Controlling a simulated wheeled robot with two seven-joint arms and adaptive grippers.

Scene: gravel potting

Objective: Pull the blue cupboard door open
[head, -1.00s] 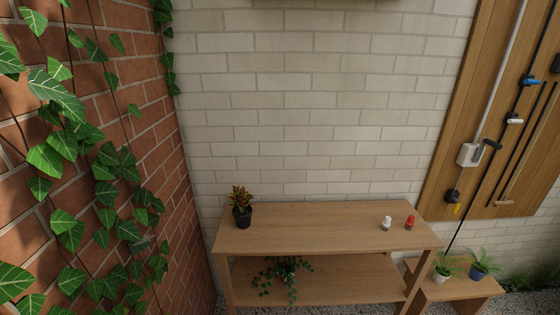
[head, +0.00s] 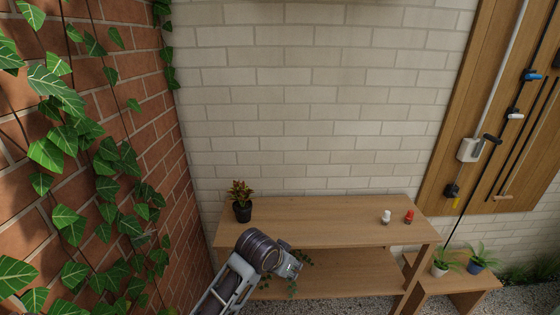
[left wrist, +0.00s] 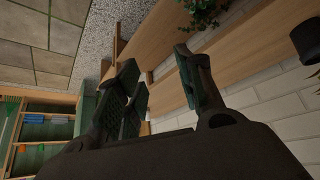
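No blue cupboard door shows in any view. My left gripper (head: 290,266) is in front of the wooden shelf bench in the head view, seen from behind, at the end of my arm. In the left wrist view my left gripper (left wrist: 158,78) has its two dark fingers spread apart with nothing between them. My right gripper is in neither view.
A wooden shelf bench (head: 320,210) stands against the white brick wall. It bears a dark potted plant (head: 242,212), a white bottle (head: 387,216) and a red bottle (head: 409,216). An ivy-covered brick wall (head: 170,180) is at the left.

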